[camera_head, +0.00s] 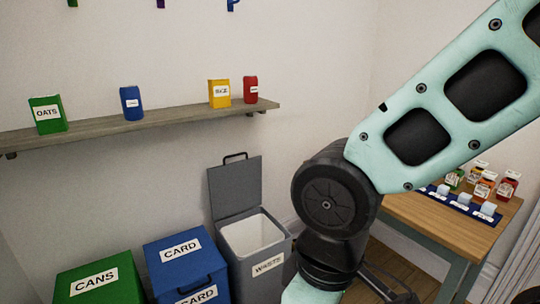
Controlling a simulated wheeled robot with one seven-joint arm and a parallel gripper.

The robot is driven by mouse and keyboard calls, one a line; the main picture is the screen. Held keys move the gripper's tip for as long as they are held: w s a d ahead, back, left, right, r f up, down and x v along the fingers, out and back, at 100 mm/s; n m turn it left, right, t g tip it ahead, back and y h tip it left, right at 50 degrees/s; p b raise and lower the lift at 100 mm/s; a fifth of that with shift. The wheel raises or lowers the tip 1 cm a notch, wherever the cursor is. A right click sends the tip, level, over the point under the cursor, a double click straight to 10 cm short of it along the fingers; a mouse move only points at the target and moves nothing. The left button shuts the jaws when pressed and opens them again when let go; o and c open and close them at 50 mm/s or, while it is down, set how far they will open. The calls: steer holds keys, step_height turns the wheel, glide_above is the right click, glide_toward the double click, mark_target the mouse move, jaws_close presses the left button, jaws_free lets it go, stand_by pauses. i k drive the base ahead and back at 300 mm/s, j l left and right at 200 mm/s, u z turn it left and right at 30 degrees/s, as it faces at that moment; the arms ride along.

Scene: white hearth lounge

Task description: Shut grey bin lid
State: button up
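The grey bin (281,255), labelled WASTE, stands on the floor at the lower middle. Its grey lid (235,186) is open, upright at the back of the bin with a dark handle on its top edge. The pale, empty-looking inside shows. My arm comes in from the upper right, bends at a black joint right of the bin and hides part of the bin's right side. A dark jointed part low in the picture (388,284), right of my forearm, looks like part of my gripper. It is cut off by the frame edge, and I cannot make out its fingers.
A blue CARD bin (186,265) and a green CANS bin (98,281) stand left, both lidded. A wall shelf (165,118) with several packages runs above the bins. A wooden table (440,225) with jars and a blue rack is at right.

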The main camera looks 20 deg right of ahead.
mark_target(235, 187)
steer(key=i+l+u, duration=0.25)
steer(key=i+l, duration=0.2)
steer(key=i, duration=0.25)
steer(key=i+l+u, duration=0.2)
steer(key=i+l, duration=0.4)
steer(key=i, duration=0.1)
